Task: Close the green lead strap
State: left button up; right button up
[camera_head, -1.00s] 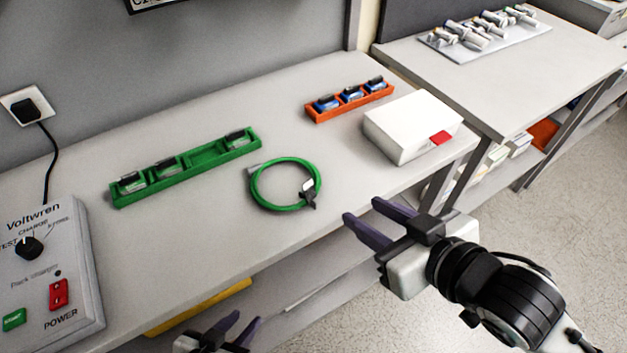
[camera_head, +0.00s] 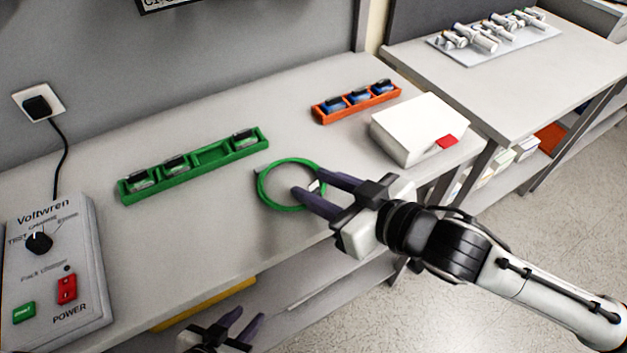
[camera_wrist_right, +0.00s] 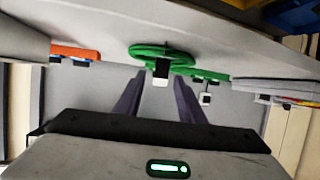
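The green lead strap (camera_head: 264,193) lies as a loop on the grey table. It also shows in the right wrist view (camera_wrist_right: 148,49), with a white and black end piece (camera_wrist_right: 161,71) hanging toward my fingers. My right gripper (camera_head: 312,188) is open at the strap's right side, its two purple fingers apart near the end piece. The fingers partly cover the strap and its end in the head view; contact cannot be told. My left gripper (camera_head: 242,325) is open and empty low in front of the table.
A green tray (camera_head: 195,163) with several dark packs lies left of the strap. An orange tray (camera_head: 357,101) with blue packs and a white box (camera_head: 418,128) with a red patch stand right. A Voltwren charger (camera_head: 58,265) stands at the left.

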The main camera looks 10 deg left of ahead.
jog(key=shift+w+a+f, duration=0.3)
jog(key=shift+w+a, duration=0.15)
jog(key=shift+a, duration=0.05)
grip_shut()
